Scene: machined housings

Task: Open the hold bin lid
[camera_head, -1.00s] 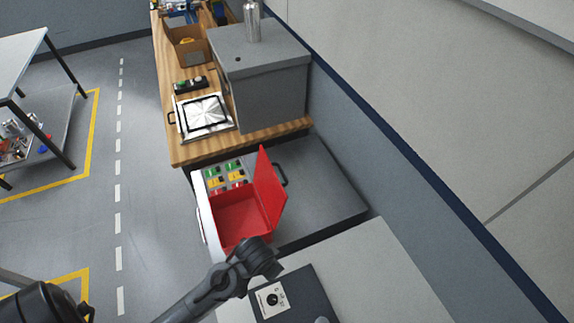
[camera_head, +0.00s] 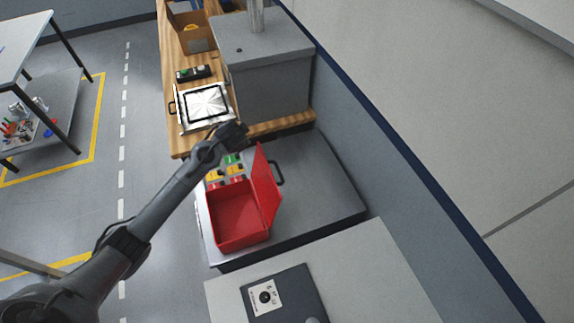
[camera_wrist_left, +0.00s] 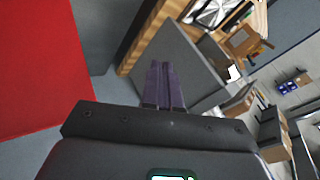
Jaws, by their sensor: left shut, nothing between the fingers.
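The red bin (camera_head: 237,222) stands on the grey surface in front of the wooden bench. Its red lid (camera_head: 264,190) stands up along the bin's right side, swung open, with a black handle (camera_head: 279,173) on its outer face. The inside of the bin shows and looks empty. A red panel, likely the lid (camera_wrist_left: 40,65), fills the left of the left wrist view. My left gripper (camera_head: 238,132) is beyond the bin, near the bench edge and apart from the lid. Its fingers (camera_wrist_left: 164,85) are shut and empty. My right gripper is not in view.
A tray of coloured parts (camera_head: 234,172) lies behind the bin, partly hidden by my left arm. A grey box (camera_head: 268,85) and a shiny metal plate (camera_head: 206,104) sit on the bench. A pale table (camera_head: 350,275) with a dark panel is in front.

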